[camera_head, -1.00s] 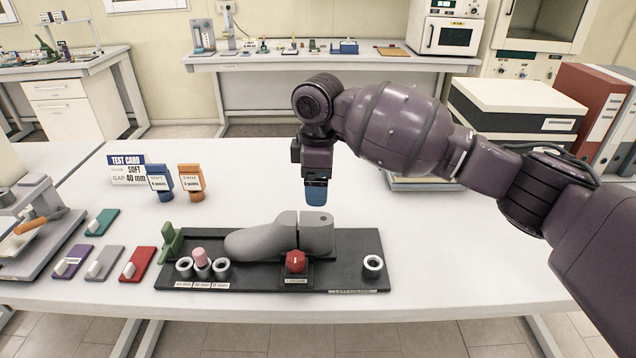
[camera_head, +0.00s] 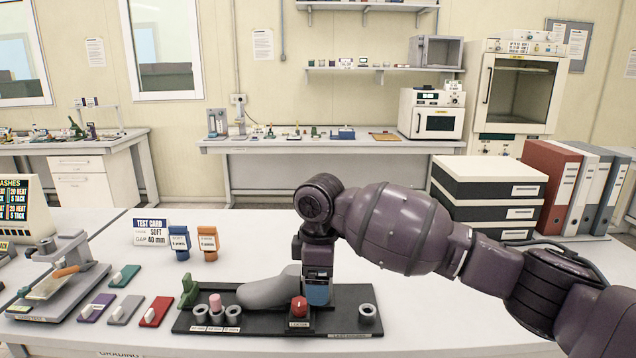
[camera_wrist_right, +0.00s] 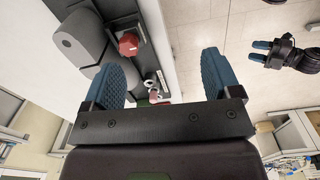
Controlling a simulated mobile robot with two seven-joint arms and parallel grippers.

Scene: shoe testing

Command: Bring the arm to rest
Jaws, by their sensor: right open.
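My right gripper (camera_head: 318,292) points down in the head view and overlaps the heel end of a grey shoe last (camera_head: 268,290). In the right wrist view its two blue fingers are spread with nothing between them (camera_wrist_right: 165,85). The last (camera_wrist_right: 85,38) lies to the left of the fingers there, beside a red knob (camera_wrist_right: 128,44); the gap to the last is hard to judge. My left gripper (camera_wrist_right: 264,52) shows small at the upper right of that view, its blue fingertips apart, above the floor; it is outside the head view.
The black board (camera_head: 345,325) carries the last, a red knob (camera_head: 299,307) and several grey rings. A test card (camera_head: 150,232), blue and orange blocks and coloured plates stand left. White boxes (camera_head: 490,180) and binders (camera_head: 550,185) stand right. The white table is clear behind the last.

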